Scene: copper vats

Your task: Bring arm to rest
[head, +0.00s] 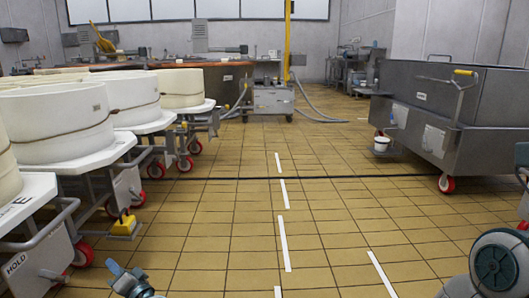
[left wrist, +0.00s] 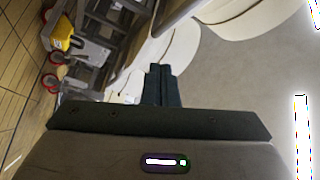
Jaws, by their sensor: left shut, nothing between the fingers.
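My left gripper (head: 122,274) is low at the bottom left of the head view, small and partly cut off by the frame. In the left wrist view its two dark fingers (left wrist: 158,84) lie side by side, shut with nothing between them. White round moulds and their carts lie beyond the fingers there, apart from them. A grey round joint of my right arm (head: 500,264) shows at the bottom right of the head view; I cannot make out the right gripper.
White moulds (head: 55,124) stand on wheeled carts along the left. A yellow caution-coloured piece (head: 124,225) sits low by a cart. The tiled middle floor (head: 235,215) is clear.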

